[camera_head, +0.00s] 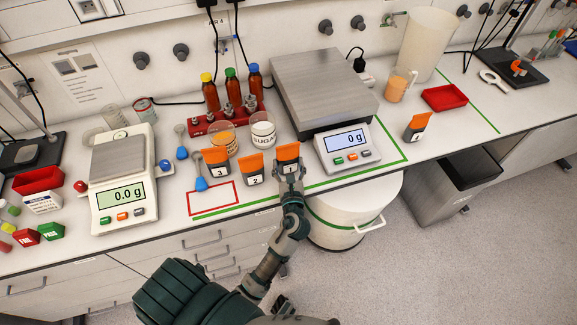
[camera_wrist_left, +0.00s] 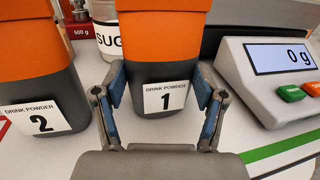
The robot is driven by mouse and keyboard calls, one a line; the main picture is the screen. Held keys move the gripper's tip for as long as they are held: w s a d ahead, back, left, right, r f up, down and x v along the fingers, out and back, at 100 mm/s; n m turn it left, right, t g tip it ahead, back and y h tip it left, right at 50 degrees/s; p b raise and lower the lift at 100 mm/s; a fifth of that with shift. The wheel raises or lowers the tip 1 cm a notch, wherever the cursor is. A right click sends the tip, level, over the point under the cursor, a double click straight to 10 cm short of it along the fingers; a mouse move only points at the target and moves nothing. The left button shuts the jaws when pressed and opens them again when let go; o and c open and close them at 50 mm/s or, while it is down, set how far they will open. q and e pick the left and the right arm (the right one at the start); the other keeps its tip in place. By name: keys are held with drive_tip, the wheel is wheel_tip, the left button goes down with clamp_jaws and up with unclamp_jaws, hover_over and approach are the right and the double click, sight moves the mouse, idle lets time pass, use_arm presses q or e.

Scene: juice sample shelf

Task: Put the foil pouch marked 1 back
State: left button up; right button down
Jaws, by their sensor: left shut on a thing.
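The orange and dark grey foil pouch marked 1 (camera_head: 288,153) is upright at the right end of a short row near the front of the bench. It fills the middle of the left wrist view (camera_wrist_left: 163,45), its label facing me. My left gripper (camera_head: 289,172) is shut on it, with one blue-padded finger on each side in the wrist view (camera_wrist_left: 160,88). I cannot tell if its base touches the bench. Pouch 2 (camera_head: 254,166) stands just left of it, and pouch 3 (camera_head: 216,162) further left. My right gripper is out of view.
A large scale (camera_head: 322,88) reading 0 g stands to the right, a smaller scale (camera_head: 122,170) to the left. A sugar jar (camera_head: 263,132) is behind the pouches. Another orange pouch (camera_head: 417,126) stands far right. A red outline (camera_head: 213,207) marks the bench at front left.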

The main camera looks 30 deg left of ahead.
use_arm(q)
drive_tip(key=shift+d, duration=0.15)
drive_tip(key=o, duration=1.4)
drive_tip(key=shift+d, duration=0.2)
drive_tip(key=o, duration=0.4)
drive_tip(key=shift+d, duration=0.2)
drive_tip(key=shift+c, duration=0.2)
drive_tip(key=shift+d+r, duration=0.1)
drive_tip(key=shift+d, duration=0.15)
drive_tip(key=shift+s+a, duration=0.1)
drive_tip(key=shift+a, duration=0.15)
drive_tip(key=shift+s, duration=0.2)
drive_tip(key=v, duration=1.2)
drive_tip(key=s+d+f+n+g+h, duration=0.25)
drive_tip(key=f+n+h, duration=0.2)
drive_tip(key=f, duration=1.25)
drive_tip(key=s+d+f+n+g+h, duration=0.1)
drive_tip(key=s+f+n+g+h, duration=0.25)
drive_tip(key=f, duration=1.25)
drive_tip(key=s+a+f+n+g+h, duration=0.2)
drive_tip(key=s+f+n+g, duration=0.4)
drive_tip(key=s+f+n, duration=1.2)
wheel_tip(320, 180, down, 2)
drive_tip(key=shift+s+a+f+g+h, duration=0.1)
drive_tip(key=shift+s+a+g+h, duration=0.15)
drive_tip(key=shift+s+g+h, duration=0.2)
